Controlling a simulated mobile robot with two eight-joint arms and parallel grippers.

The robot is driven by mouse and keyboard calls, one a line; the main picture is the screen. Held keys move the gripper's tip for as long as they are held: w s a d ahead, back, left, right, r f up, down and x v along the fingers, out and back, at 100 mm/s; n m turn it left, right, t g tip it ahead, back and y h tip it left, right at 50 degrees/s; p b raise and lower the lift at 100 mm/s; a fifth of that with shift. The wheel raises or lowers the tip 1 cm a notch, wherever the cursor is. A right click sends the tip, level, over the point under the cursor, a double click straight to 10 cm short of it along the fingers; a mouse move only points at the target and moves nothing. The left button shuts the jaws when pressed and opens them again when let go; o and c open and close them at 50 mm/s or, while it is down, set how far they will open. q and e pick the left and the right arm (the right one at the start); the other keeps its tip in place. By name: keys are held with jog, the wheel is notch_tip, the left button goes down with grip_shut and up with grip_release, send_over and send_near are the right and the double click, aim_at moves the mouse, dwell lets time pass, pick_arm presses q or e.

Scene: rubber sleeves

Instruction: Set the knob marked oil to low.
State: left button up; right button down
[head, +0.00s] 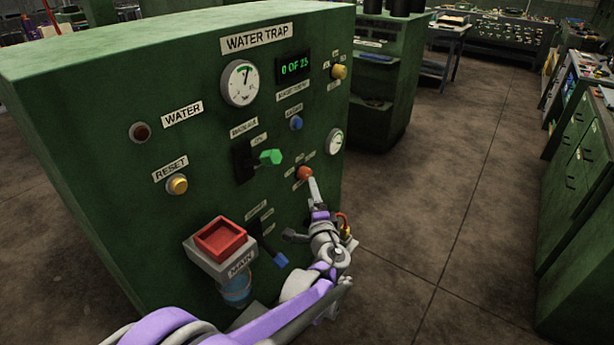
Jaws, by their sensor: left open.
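A green cabinet (110,155) marked WATER TRAP fills the left and middle of the head view. On its front is a red-orange knob (305,173) with small labels around it. A yellow knob (340,72), also ringed by small labels, sits higher, near the right edge. The small labels are too blurred to read, so I cannot tell which knob is marked oil. My left gripper (311,183) reaches up to the red-orange knob from below, its visible finger at the knob's lower edge. It is open; contact is unclear. My right gripper is out of view.
Near the gripper are a green-handled lever (270,157), a blue button (296,123), a small gauge (334,142) and a blue-tipped lever (280,260). A large red MAIN switch (220,239) juts out at lower left. Floor right of the cabinet is clear.

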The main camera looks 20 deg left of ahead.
aim_at(307, 177)
pick_arm(q)
jog(key=x, duration=0.8)
jog(key=shift+w+a+f, duration=0.1)
jog(key=shift+w, duration=0.1)
grip_shut()
